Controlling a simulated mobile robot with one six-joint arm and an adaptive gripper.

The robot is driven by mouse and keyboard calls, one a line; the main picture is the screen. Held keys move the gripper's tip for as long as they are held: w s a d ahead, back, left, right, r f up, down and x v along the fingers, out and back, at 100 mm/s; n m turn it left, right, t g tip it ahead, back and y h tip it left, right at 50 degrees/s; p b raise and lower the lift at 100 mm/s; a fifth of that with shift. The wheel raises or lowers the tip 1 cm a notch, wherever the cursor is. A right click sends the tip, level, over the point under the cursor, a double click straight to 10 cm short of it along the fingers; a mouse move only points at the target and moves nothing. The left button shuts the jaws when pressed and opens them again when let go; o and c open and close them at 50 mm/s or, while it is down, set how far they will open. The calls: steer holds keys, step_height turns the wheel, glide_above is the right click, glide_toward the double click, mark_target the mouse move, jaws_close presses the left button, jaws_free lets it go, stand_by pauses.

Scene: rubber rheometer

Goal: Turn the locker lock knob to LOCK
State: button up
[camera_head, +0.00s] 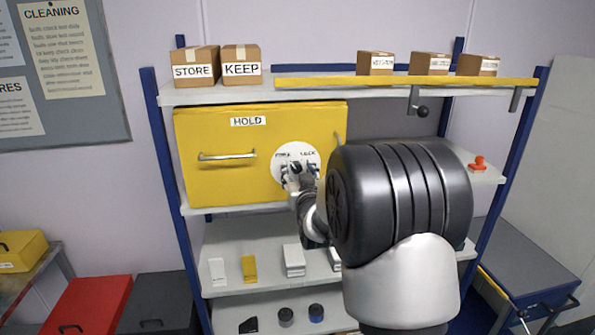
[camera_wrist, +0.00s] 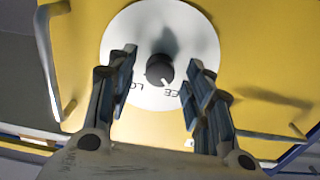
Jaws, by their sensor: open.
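The yellow locker (camera_head: 230,180) with a HOLD label stands on a shelf, its front closed. A round white dial plate (camera_head: 285,158) with words at its upper edge is on the front, partly hidden by my gripper. In the wrist view the plate (camera_wrist: 195,45) carries a small dark knob (camera_wrist: 159,69) at its middle, with lettering beside it. My gripper (camera_head: 297,172) is at the plate. In the wrist view my gripper (camera_wrist: 160,75) is open, with one finger on each side of the knob and visible space between; I cannot tell its depth to the plate.
A bar handle (camera_head: 227,156) is on the locker's left part. STORE (camera_head: 195,70) and KEEP (camera_head: 241,69) boxes stand above. Small white and yellow blocks (camera_head: 249,268) are on the shelf below. A red knob (camera_head: 479,163) is at right.

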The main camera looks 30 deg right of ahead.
steer(key=shift+w, duration=0.1)
steer(key=shift+c, duration=0.3)
steer(key=c, duration=1)
